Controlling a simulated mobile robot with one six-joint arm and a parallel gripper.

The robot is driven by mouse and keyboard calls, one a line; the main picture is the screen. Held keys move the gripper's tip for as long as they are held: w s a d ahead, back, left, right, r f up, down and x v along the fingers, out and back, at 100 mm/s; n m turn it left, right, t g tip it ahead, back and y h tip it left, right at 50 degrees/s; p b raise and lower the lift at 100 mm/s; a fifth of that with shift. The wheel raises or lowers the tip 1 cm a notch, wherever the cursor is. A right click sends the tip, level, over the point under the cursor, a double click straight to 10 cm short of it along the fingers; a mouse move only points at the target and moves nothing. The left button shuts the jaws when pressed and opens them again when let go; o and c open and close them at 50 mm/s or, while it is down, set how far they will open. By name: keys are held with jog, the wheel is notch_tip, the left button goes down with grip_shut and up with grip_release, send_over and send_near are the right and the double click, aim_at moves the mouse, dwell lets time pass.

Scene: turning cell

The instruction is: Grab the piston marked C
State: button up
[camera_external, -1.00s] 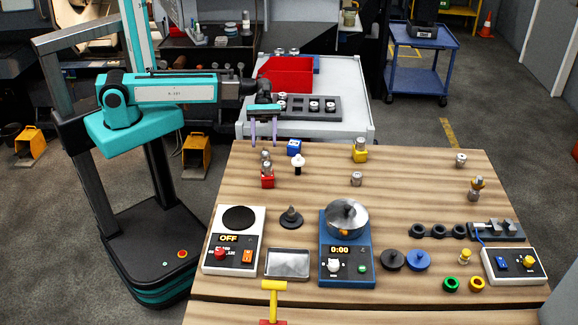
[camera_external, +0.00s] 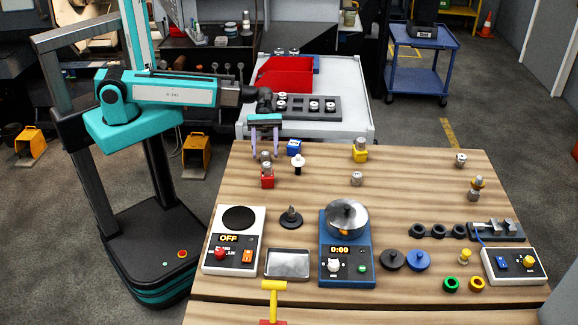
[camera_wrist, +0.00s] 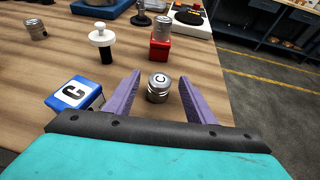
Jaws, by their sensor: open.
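The piston marked C (camera_wrist: 158,90) is a small silver cylinder with a C on its top. It stands upright on the wooden table, and it also shows in the external view (camera_external: 265,157). My gripper (camera_wrist: 160,97) is open, with one purple finger on each side of the piston and visible gaps between. In the external view my gripper (camera_external: 267,156) points down at the table's far left edge. A blue block marked C (camera_wrist: 73,95) stands beside the left finger in the wrist view, with no piston on it.
A red block (camera_wrist: 159,49) bearing another piston (camera_wrist: 164,29) stands just beyond. A white-topped black plunger-like tool (camera_wrist: 102,42) is near it. Another piston (camera_wrist: 36,29) stands farther left. A yellow block (camera_external: 360,156) also bears a piston. The wood between these is clear.

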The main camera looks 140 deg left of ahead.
jog(key=c, duration=1.2)
jog(key=shift+r, duration=0.2)
notch_tip(320, 180, up, 28)
jog(key=b, duration=0.4)
jog(key=shift+f, duration=0.2)
dwell(0.6)
